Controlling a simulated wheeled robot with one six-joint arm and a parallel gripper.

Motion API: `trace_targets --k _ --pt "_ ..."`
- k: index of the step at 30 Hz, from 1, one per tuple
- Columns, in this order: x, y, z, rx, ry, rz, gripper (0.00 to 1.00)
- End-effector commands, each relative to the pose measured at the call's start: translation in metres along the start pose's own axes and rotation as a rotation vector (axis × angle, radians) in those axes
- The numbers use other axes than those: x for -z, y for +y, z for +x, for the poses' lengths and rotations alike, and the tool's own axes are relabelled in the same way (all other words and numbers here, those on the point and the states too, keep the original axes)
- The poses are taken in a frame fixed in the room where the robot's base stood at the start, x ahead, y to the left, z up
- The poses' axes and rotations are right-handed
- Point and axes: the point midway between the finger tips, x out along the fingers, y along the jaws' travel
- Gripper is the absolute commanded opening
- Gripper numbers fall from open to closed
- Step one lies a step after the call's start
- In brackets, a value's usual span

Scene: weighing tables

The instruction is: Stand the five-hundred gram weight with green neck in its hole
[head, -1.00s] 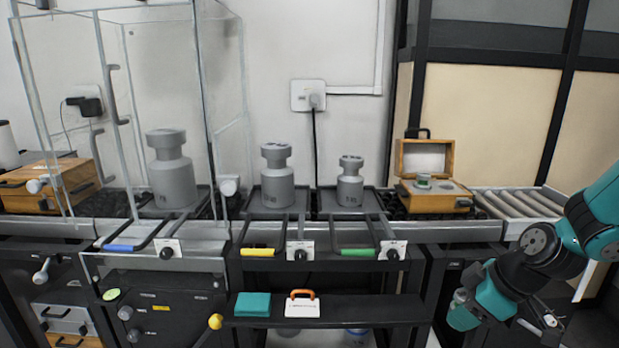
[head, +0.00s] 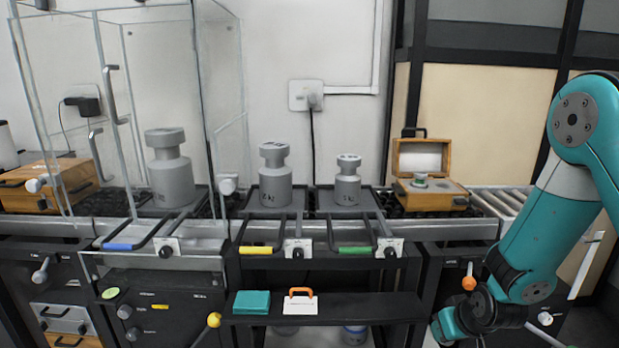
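A small grey weight with a green neck (head: 420,180) is at the open wooden box (head: 452,198) on the counter at right. It shows at the left of the box's top face, and its lower part is hard to make out. A pale round spot, perhaps a hole, lies to its right. My arm reaches down along the right side of the head view, in front of the counter and well away from the box. Its wrist is folded low at the bottom; the fingers of my gripper do not show.
Three large grey weights (head: 171,180) (head: 275,188) (head: 348,188) stand on trays left of the box. Handles with blue, yellow and green grips jut from the counter's front. A roller track (head: 496,201) lies right of the box. A lower black shelf (head: 350,307) holds a teal cloth (head: 252,302).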

Motion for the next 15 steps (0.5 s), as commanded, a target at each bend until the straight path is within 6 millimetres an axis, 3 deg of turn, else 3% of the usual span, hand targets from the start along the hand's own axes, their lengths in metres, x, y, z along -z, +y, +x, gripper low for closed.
trace_targets --k 4,6,11,15 --pt "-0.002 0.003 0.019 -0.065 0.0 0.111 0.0" --pt "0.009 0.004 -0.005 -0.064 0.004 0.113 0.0" --pt "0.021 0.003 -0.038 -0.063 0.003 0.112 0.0" --pt "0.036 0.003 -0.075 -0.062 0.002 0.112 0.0"
